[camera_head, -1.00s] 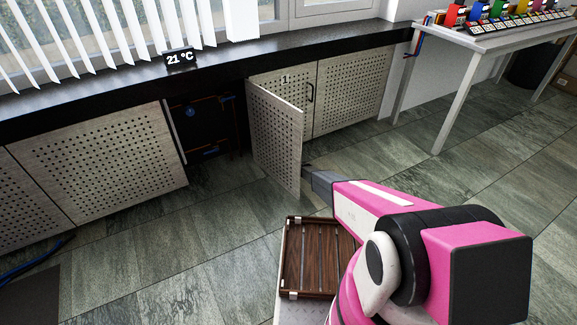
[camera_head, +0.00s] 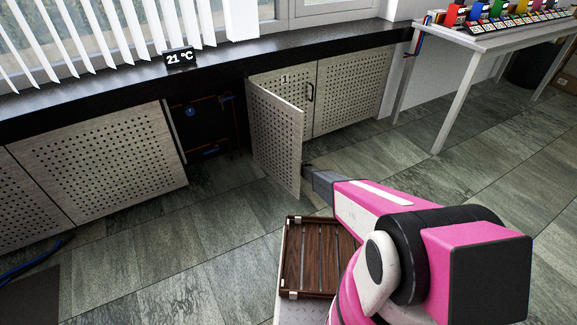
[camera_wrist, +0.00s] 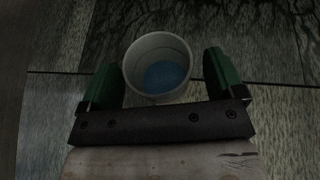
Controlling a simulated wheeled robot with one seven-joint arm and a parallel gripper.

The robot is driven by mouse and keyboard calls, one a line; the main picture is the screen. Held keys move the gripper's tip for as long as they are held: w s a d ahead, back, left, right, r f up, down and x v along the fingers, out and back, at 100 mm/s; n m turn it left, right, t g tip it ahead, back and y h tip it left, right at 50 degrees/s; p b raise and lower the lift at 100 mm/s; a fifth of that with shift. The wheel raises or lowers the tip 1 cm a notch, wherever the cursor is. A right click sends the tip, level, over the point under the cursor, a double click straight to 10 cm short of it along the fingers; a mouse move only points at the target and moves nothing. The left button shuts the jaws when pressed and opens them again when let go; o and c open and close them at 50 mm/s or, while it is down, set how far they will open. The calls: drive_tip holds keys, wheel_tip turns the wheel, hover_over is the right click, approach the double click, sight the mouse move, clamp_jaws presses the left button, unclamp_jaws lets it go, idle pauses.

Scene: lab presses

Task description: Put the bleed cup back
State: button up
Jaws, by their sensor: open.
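The bleed cup (camera_wrist: 158,48) is a round, pale grey cup with blue at its bottom, seen from above in the wrist view. It is between the two green fingers of my gripper (camera_wrist: 160,80). The fingers are open, with the left one close to the cup wall and a small gap at the right one. In the head view my gripper (camera_head: 306,170) is at the lower edge of the open perforated door (camera_head: 277,135). The cup is hidden in the head view. I cannot tell whether the cup stands on the floor.
An open cupboard bay (camera_head: 205,125) with dark equipment is left of the door. A wooden slatted tray (camera_head: 291,258) is beside my arm. A white table (camera_head: 495,40) with coloured items stands at right. The tiled floor (camera_head: 180,260) is mostly clear.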

drive_tip(key=v, duration=1.1)
drive_tip(key=s+d+r+m+h, duration=0.35)
drive_tip(key=d+r+m, duration=0.25)
drive_tip(key=r+m, duration=0.25)
drive_tip(key=s+d+r+m+h, duration=0.35)
drive_tip(key=d+r+m, duration=0.3)
drive_tip(key=r, duration=0.25)
drive_tip(key=s+d+r+m+h, duration=0.3)
drive_tip(key=s+d+r+m, duration=0.15)
drive_tip(key=r+m, duration=0.4)
drive_tip(key=s+d+r+m+g, duration=0.1)
drive_tip(key=s+r+m+g, duration=0.2)
drive_tip(key=s+r+m, duration=0.4)
drive_tip(key=s+d+r+m+g, duration=0.2)
drive_tip(key=s+r+m, duration=0.5)
drive_tip(key=s, duration=0.8)
drive_tip(key=s+d+r+m+g, duration=0.1)
drive_tip(key=s+r+m+g, duration=0.3)
drive_tip(key=s, duration=0.7)
wheel_tip(320, 180, up, 3)
drive_tip(key=m, duration=0.3)
drive_tip(key=shift+s+d+g+y, duration=0.25)
drive_tip(key=shift+g+y, duration=0.15)
drive_tip(key=shift+f, duration=0.15)
